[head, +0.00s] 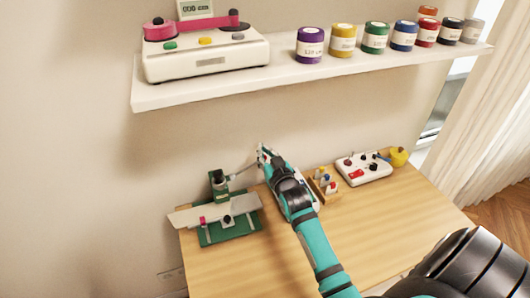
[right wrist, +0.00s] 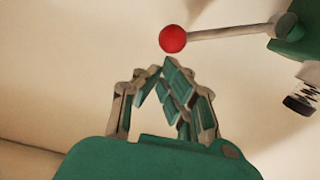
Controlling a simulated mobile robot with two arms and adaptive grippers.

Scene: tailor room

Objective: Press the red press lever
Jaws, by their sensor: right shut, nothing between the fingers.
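The press (head: 219,187) is a green stand at the left of the table, and its grey lever rod (head: 243,170) reaches right toward my right gripper (head: 264,152). The lever's red ball knob (right wrist: 172,39) shows in the right wrist view, on a rod that runs right to the green press head (right wrist: 297,38). My right gripper is shut and empty, and in that view its fingertips (right wrist: 167,68) appear just below the knob. I cannot tell whether they touch it. In the head view I cannot make out the knob near the gripper. My left gripper is out of view.
A pale board (head: 184,217) lies across the press base. A wooden holder (head: 326,187) with small spools and a white box with buttons (head: 363,169) stand right of my arm. A shelf (head: 190,92) with a scale and several jars hangs above. The table's front (head: 238,268) is clear.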

